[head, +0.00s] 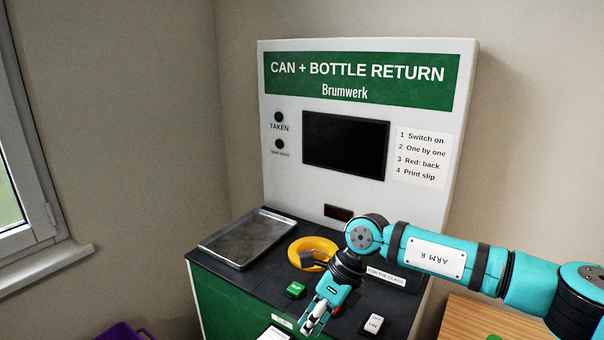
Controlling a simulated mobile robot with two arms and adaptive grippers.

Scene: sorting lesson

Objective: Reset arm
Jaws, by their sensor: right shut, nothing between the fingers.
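My right arm, turquoise and black, comes in from the right edge in the head view. My right gripper (317,316) points down and toward the viewer over the front of the dark counter (262,281). It is shut and empty. The gripper and its wrist hide part of the counter and part of the yellow ring (301,243). My left gripper is not in view.
A white can and bottle return machine (282,190) stands behind the counter. A metal tray (245,238) lies at the counter's left. A green button (296,289) and a white switch (373,325) flank my gripper. A wooden surface (465,325) is at lower right.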

